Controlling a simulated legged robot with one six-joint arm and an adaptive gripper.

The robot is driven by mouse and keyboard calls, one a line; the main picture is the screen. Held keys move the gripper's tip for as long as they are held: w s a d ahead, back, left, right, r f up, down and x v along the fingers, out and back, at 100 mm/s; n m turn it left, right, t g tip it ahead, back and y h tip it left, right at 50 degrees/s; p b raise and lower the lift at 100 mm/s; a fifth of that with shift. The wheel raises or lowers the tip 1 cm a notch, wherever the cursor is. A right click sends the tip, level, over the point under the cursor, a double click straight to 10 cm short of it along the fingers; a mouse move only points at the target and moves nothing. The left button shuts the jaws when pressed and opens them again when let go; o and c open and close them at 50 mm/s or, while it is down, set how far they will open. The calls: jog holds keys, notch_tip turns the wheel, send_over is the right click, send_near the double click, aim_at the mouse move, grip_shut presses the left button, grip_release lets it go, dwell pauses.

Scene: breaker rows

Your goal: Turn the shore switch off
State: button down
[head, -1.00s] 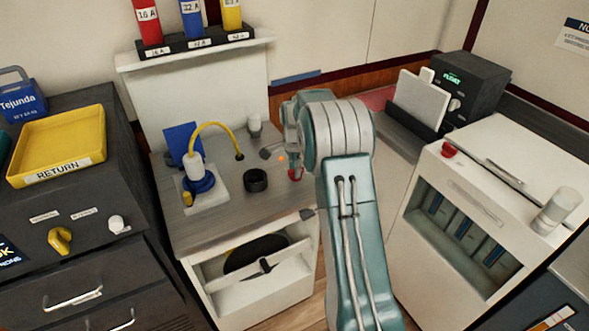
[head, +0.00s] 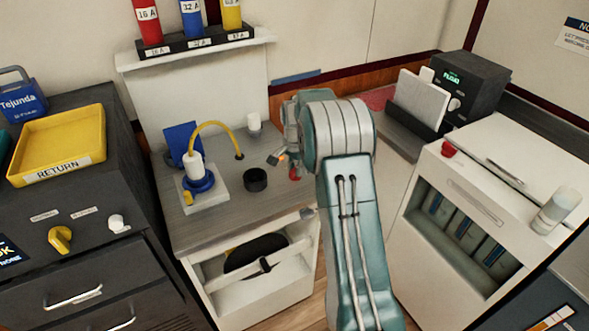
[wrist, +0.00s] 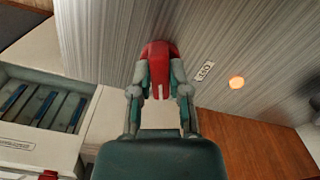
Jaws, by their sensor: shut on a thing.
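A red switch handle (wrist: 160,52) stands on the grey counter top, seen in the wrist view. My gripper (wrist: 160,80) is shut on it, with one finger on each side. A small white label (wrist: 205,70) lies beside the handle; I cannot read it surely. An orange lamp (wrist: 237,83) glows to the right of the label. In the head view the red handle (head: 294,173) shows only as a small patch beside my arm, and the fingertips are mostly hidden there. The lamp (head: 282,157) shows just left of my wrist.
A blue inlet with a white plug and yellow cable (head: 197,175) stands left on the counter (head: 225,235). A black ring (head: 256,180) and a white knob (head: 254,122) are nearby. A white cabinet (head: 420,255) with a red button (head: 448,149) stands to the right.

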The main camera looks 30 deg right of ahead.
jog(key=n, duration=0.6)
jog(key=shift+w+d+r, duration=0.1)
jog(key=shift+w, duration=0.05)
jog(key=n, duration=0.7)
jog(key=shift+n, duration=0.3)
jog(key=c, duration=0.7)
grip_release()
jog(key=shift+w, duration=0.1)
jog(key=shift+o, duration=0.5)
notch_tip(320, 180, up, 12)
